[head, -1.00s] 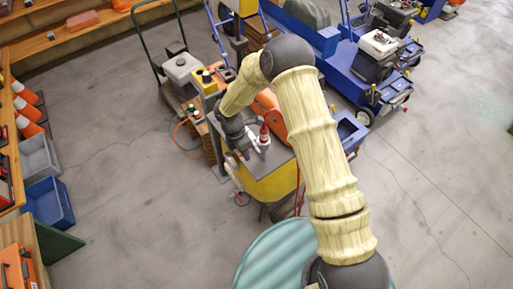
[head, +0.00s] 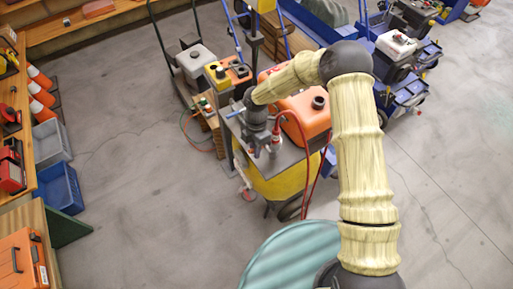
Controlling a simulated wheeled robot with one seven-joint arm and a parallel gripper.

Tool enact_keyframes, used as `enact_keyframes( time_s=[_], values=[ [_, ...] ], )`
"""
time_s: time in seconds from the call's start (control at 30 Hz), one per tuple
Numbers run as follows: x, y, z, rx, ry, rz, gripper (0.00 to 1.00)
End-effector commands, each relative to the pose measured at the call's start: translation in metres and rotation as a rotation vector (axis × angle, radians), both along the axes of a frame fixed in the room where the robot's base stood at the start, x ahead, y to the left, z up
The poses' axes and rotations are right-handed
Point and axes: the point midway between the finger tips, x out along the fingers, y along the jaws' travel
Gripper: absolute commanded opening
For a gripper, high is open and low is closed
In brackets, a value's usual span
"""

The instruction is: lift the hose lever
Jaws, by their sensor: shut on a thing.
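My gripper (head: 262,146) points down at the left end of the yellow machine's grey top, below my dark wrist. Its fingers are small and partly hidden by the wrist. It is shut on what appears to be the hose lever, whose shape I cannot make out. A red hose (head: 298,121) loops from a red and white fitting (head: 276,136) just right of the gripper. The yellow machine (head: 283,183) carries an orange tank (head: 307,116) right of the gripper. A short blue bar (head: 235,113) shows left of my wrist.
A teal ribbed drum top (head: 290,258) is in front. A blue crate (head: 59,187) and orange case (head: 21,263) are at left. The left floor is mostly clear.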

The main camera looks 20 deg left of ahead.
Motion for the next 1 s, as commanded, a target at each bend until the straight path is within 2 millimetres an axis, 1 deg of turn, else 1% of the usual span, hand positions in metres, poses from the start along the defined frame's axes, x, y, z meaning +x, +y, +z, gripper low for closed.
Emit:
enact_keyframes(
  time_s=[0.17,0.2,0.3,0.57,0.73,0.87,1.0],
  values=[
    [0.002,0.001,0.001,0.004,-0.004,-0.004,0.0],
    [0.002,0.001,0.001,0.004,-0.004,-0.004,0.15],
    [0.002,0.001,0.001,0.003,-0.003,-0.004,0.32],
    [0.001,0.0,0.0,0.001,-0.001,-0.002,0.32],
    [0.004,0.001,0.008,0.002,-0.003,-0.003,0.32],
    [0.008,0.002,0.024,0.003,-0.005,-0.004,0.32],
    [0.015,0.003,0.05,0.005,-0.006,-0.004,0.32]
  ],
)
